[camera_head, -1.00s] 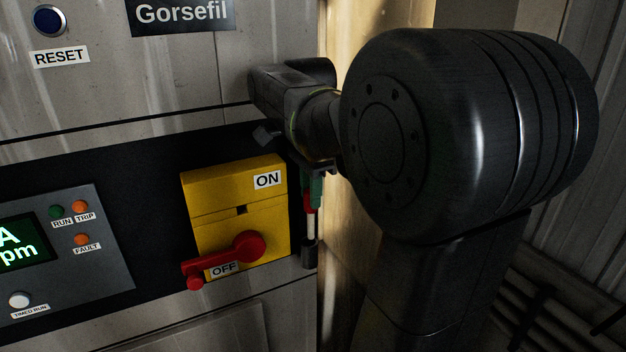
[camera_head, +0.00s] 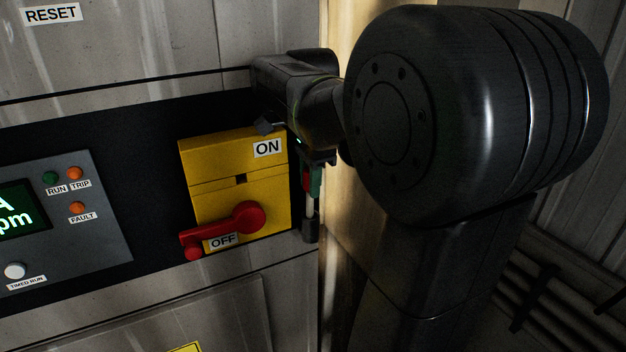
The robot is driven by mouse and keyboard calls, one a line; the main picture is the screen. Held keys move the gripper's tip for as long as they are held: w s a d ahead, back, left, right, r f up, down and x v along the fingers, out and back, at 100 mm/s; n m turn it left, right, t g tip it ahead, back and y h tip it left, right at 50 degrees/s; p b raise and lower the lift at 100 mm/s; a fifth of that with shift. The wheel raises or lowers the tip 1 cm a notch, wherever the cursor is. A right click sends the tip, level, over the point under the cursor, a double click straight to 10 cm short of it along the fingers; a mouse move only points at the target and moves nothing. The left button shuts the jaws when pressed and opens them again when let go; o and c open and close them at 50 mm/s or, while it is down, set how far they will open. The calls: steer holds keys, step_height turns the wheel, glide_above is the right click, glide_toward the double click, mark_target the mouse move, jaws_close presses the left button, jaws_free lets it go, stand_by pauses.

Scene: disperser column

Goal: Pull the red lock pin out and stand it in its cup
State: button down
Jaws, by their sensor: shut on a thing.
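The red lock pin (camera_head: 308,181) is upright just right of the yellow switch box (camera_head: 217,188). Its pale shaft (camera_head: 310,208) runs down to a small dark cup (camera_head: 310,232); how deep it sits there is hidden. My gripper (camera_head: 313,181) comes from above and is shut on the red head of the pin, with a green finger pad beside it. The far finger is mostly hidden. The red switch handle (camera_head: 249,217) points left towards the OFF label.
A control panel with a green display (camera_head: 20,207) and lamps is at the left. A pale column edge (camera_head: 340,270) stands close to the right of the cup. My large dark arm fills the right side.

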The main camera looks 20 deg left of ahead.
step_height(320, 180, down, 2)
steer(key=shift+d+f, duration=0.15)
steer(key=shift+f, duration=0.1)
steer(key=c, duration=1.1)
jaws_free()
steer(key=r, duration=1.6)
steer(key=shift+s+d+r, duration=0.1)
steer(key=shift+s+r, duration=0.05)
steer(key=shift+s, duration=0.05)
steer(key=shift+w+a+f, duration=0.1)
steer(key=shift+w+f, duration=0.05)
steer(key=shift+f, duration=1.9)
steer(key=shift+w+a+f, duration=0.1)
steer(key=shift+f, duration=1.95)
steer(key=shift+r, duration=0.1)
